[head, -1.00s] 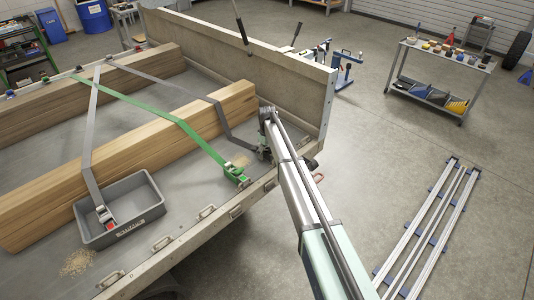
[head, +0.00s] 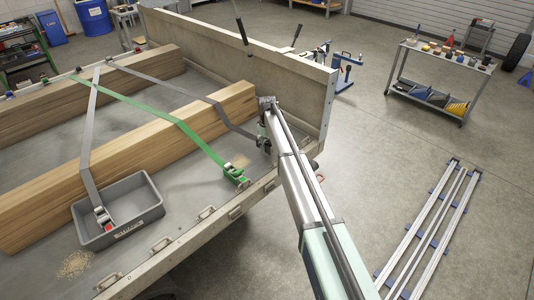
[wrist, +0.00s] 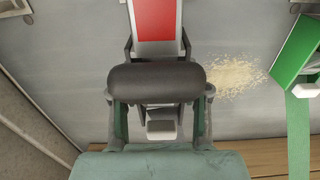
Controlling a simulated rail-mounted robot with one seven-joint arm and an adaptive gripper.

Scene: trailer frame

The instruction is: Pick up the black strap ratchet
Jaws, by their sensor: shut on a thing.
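The black strap ratchet (wrist: 155,83) shows in the wrist view with a dark rounded grip and a red part beyond it. My gripper (wrist: 158,118) is shut on it, with one finger on each side. In the head view my gripper (head: 263,143) is at the end of the dark strap (head: 228,117), near the tailboard corner. The ratchet is small and mostly hidden by my arm there. The dark strap runs from it over the wooden beams.
The green ratchet (head: 236,174) lies close by on the bed, on a green strap. A grey bin (head: 152,213) holds the grey strap's ratchet with a red part. The tailboard (head: 240,72) stands just behind my gripper. Wooden beams (head: 140,150) cross the bed.

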